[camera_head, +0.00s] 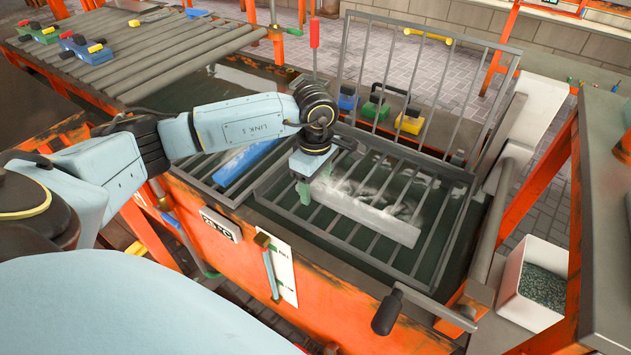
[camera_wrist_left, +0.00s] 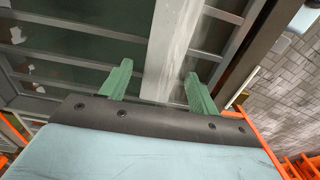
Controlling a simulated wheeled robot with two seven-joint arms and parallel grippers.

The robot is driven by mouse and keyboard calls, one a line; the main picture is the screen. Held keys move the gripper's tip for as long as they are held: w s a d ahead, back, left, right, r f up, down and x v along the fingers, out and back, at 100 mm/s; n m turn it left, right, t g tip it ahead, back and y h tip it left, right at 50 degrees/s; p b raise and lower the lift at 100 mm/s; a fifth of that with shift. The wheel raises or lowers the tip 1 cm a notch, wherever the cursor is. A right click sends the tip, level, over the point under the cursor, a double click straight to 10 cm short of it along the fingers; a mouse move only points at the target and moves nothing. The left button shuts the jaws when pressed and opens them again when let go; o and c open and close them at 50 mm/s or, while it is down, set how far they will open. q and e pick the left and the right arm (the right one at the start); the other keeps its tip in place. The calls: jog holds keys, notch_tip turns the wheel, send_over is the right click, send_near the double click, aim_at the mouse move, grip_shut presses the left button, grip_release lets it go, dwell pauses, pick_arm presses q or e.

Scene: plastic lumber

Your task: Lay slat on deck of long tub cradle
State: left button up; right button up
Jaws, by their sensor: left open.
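A pale grey slat (camera_head: 375,218) lies at a slant across the metal bars of the cradle deck (camera_head: 345,237) in the long orange tub. My left gripper (camera_head: 312,182) is over the slat's left end, pointing down. In the left wrist view, the slat (camera_wrist_left: 172,45) runs up between the green fingers of the open left gripper (camera_wrist_left: 160,90), with a gap on both sides. I cannot tell how far the fingertips are above the bars. My right gripper is not in view.
A blue slat (camera_head: 243,162) lies on bars left of the gripper. A raised barred grate (camera_head: 425,70) stands behind the cradle. A black-handled lever (camera_head: 388,310) sticks out at the tub's front. A white bin (camera_head: 535,285) stands at the right.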

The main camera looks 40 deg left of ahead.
pick_arm(q)
notch_tip(320, 180, up, 14)
jog(key=p, duration=0.4)
jog(key=shift+f, duration=0.25)
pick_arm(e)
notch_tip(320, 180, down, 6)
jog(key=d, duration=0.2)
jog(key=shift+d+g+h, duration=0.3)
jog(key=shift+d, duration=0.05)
